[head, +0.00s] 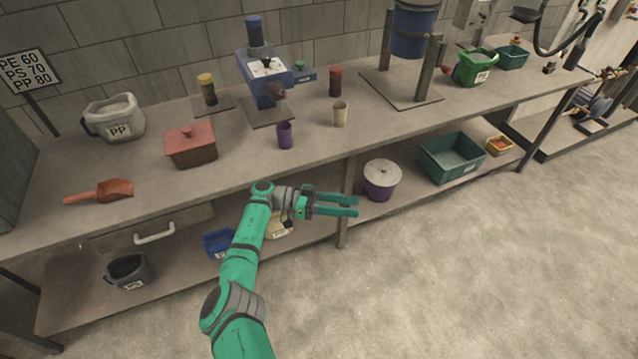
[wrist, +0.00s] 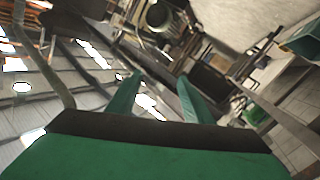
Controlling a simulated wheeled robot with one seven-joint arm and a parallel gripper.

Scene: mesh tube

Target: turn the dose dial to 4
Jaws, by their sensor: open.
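A blue machine (head: 258,80) with a dark blue top cylinder and a white marked panel (head: 268,66) stands on the bench at the back. The panel is too small to read, so I cannot tell the dial or its setting. A dark rounded part (head: 277,91) sits low on its front. My gripper (head: 356,205) is open and empty, in front of the bench edge and well apart from the machine, its fingers pointing right. In the wrist view my gripper (wrist: 160,79) shows two spread green fingers with nothing between them; the machine is not identifiable there.
A purple cup (head: 285,135), a beige cup (head: 340,114), a red-topped jar (head: 335,82) and a yellow-topped jar (head: 207,90) stand around the machine. A red lidded box (head: 191,145) is to the left. A lower shelf holds a pot (head: 381,181) and a green crate (head: 451,158).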

